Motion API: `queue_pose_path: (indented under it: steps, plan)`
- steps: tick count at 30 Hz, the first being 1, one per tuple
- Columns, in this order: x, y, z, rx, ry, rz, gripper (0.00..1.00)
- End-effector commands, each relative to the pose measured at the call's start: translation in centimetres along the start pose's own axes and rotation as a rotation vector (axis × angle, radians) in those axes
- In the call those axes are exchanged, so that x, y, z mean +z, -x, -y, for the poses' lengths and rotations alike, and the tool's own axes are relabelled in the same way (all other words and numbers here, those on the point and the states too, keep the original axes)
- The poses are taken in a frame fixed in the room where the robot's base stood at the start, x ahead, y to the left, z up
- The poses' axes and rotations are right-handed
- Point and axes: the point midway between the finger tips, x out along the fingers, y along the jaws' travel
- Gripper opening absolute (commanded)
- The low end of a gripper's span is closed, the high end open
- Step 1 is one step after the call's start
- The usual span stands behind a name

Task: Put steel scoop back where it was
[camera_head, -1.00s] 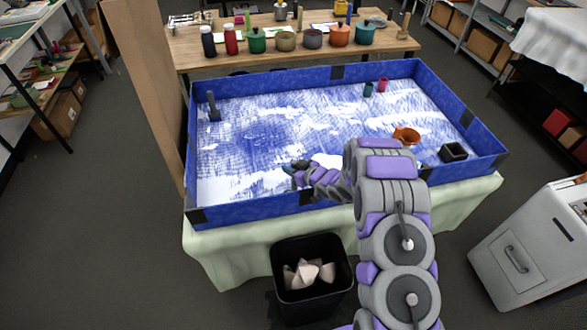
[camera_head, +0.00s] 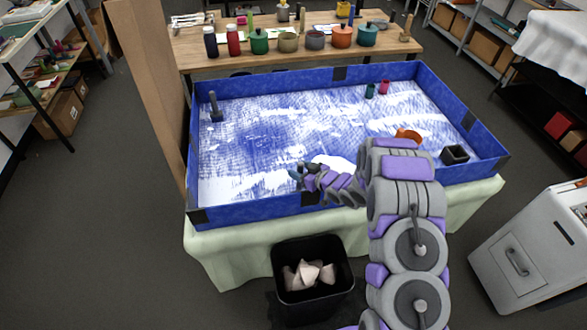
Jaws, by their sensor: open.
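A grey tool with an upright handle (camera_head: 213,106) stands at the left end of the blue-walled tray (camera_head: 275,84). It may be the steel scoop, but it is too small to be sure. My gripper (camera_head: 296,174) is over the tray's near side, left of the rest of my arm. It is well apart from the grey tool, to its right and nearer to me. My gripper is open, and I see nothing held in it. My arm hides part of the tray's near right side.
An orange vessel (camera_head: 408,136), a black square container (camera_head: 454,154), a teal cup (camera_head: 369,90) and a pink cup (camera_head: 384,87) are in the tray. A black bin (camera_head: 311,300) stands in front. Several jars stand on the wooden table (camera_head: 190,46) behind.

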Motion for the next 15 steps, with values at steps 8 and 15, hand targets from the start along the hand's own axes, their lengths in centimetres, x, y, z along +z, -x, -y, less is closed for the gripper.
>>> queue_pose_path:
  steps: [8, 15]
  plan:
    - [-0.1, 5.6, 0.1, 0.006, 0.000, 0.007, 0.58]
    - [-0.1, 8.1, 0.6, 0.004, 0.006, 0.012, 0.58]
